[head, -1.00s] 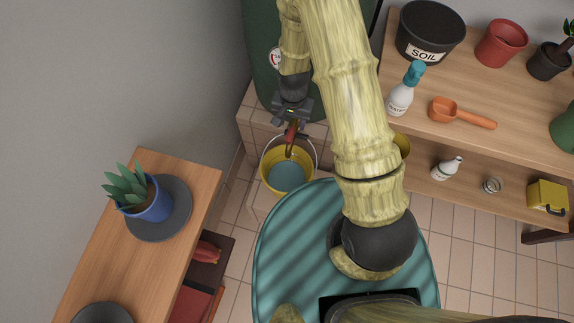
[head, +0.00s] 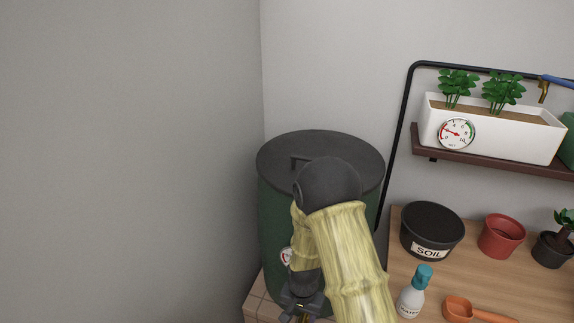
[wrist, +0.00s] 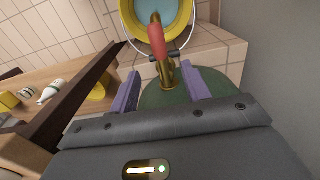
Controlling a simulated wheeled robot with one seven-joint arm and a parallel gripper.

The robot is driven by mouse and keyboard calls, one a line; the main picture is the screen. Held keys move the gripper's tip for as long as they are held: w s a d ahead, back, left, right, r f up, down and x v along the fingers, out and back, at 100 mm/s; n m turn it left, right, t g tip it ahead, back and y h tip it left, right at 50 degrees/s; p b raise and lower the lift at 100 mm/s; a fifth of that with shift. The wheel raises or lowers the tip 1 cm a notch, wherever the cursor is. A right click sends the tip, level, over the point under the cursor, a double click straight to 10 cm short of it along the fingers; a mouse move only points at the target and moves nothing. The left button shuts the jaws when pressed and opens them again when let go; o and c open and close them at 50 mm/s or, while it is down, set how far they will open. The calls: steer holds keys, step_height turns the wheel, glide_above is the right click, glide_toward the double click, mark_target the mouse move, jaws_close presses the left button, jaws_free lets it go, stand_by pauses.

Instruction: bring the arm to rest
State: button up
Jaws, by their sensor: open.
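My arm reaches in front of the dark green barrel (head: 275,215) in the head view, bent at a dark joint. My gripper (wrist: 163,78) is open in the wrist view, its two purple fingers apart on either side of a brass tap (wrist: 165,72) with a red handle (wrist: 157,40). I cannot tell whether the fingers touch the tap. A yellow bucket (wrist: 181,46) with blue inside is beyond the tap. In the head view only the gripper's upper part shows at the bottom edge.
A wooden bench on the right bears a soil tub (head: 432,228), a red pot (head: 501,236), a spray bottle (head: 411,297) and an orange scoop (head: 458,309). A white planter (head: 490,130) with a gauge sits on a shelf above. A grey wall (head: 130,160) fills the left.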

steer(key=s+d+r+n+t+p, duration=0.1)
steer(key=s+d+r+p, duration=0.2)
steer(key=r, duration=0.7)
steer(key=s+d+r+n+p, duration=0.1)
steer(key=s+d+r+p, duration=0.2)
steer(key=r, duration=0.8)
steer(key=s+d+r+n+t+p, duration=0.1)
steer(key=s+d+r+n+p, duration=0.1)
steer(key=r, duration=0.9)
steer(key=shift+s+d+t+p, duration=0.3)
steer(key=shift+s+d+p, duration=0.45)
steer(key=shift+s+d, duration=0.35)
steer(key=shift+w+d, duration=0.1)
steer(key=shift+w, duration=0.1)
